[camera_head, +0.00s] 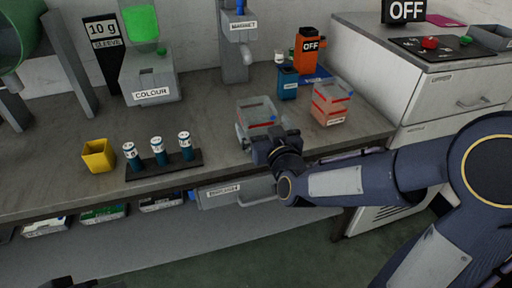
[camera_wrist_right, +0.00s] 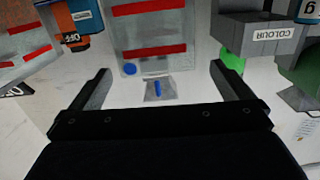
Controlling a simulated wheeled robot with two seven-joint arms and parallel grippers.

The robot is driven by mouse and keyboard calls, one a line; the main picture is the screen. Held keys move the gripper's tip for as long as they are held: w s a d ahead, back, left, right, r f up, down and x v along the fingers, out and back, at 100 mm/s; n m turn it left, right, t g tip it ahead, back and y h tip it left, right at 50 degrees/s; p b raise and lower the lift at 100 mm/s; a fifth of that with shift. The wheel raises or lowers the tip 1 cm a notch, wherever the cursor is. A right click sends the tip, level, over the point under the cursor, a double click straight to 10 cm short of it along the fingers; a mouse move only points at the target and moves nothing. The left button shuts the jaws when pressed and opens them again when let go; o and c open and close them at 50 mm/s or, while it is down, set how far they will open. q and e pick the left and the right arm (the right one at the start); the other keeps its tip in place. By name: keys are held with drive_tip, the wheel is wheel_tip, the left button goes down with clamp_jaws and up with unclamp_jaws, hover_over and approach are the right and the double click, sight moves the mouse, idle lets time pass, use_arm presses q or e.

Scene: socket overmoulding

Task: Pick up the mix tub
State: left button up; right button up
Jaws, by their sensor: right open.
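A clear tub with red bands and a blue dot, which I take for the mix tub (camera_head: 256,110), stands on the bench near its front edge. My right gripper (camera_head: 268,143) is at its near side, low down. In the right wrist view the tub (camera_wrist_right: 150,30) fills the upper middle, with its red bands and blue dot facing me. The open fingers of my right gripper (camera_wrist_right: 160,85) point toward it, one on each side, with nothing gripped. In the head view my gripper hides the tub's lower front. My left gripper is not clearly seen.
A similar red-banded tub (camera_head: 332,103) stands close to the right. Blue (camera_head: 288,82) and orange (camera_head: 307,50) items stand behind. A yellow cup (camera_head: 98,156) and a dark rack (camera_head: 164,165) of small vials are at left. An open drawer (camera_head: 236,192) sticks out below the bench.

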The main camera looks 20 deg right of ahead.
sight(252, 102)
drive_tip(key=shift+w+a+f+t, duration=0.1)
drive_tip(key=shift+w+f+t, duration=0.1)
drive_tip(key=shift+w+t, duration=0.15)
drive_tip(key=w, duration=0.7)
drive_tip(key=shift+w+d+f, duration=0.15)
drive_tip(key=shift+w+d, duration=0.05)
drive_tip(key=shift+w, duration=0.05)
drive_tip(key=c, duration=1.1)
